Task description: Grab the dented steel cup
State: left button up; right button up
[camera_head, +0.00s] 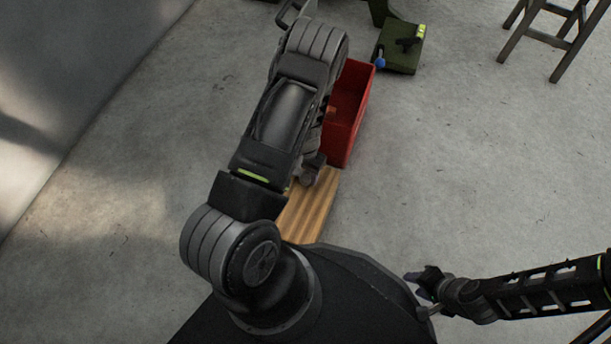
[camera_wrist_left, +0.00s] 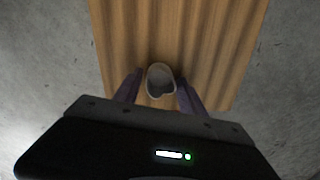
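The cup (camera_wrist_left: 161,78), pale-rimmed with a dark inside, stands on a wooden board (camera_wrist_left: 215,60) in the left wrist view. Its rim looks uneven, not a clean circle. My left gripper (camera_wrist_left: 160,84) is open, with one finger on each side of the cup and small gaps showing. In the head view my left arm covers most of that gripper, and I cannot clearly make out the cup there. The wooden board (camera_head: 316,208) shows beside the arm. My right gripper (camera_head: 424,291) is open and empty at the lower right.
A red crate (camera_head: 348,135) stands right behind the board, close to my left arm. A green box (camera_head: 398,50) with a blue knob is further back. A stool (camera_head: 560,40) stands at the top right. A wall rises at left; the concrete floor at right is clear.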

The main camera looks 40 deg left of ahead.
aim_at(306, 174)
pick_arm(q)
grip_shut()
dwell(0.4)
notch_tip(306, 174, up, 10)
jog(key=p, duration=0.4)
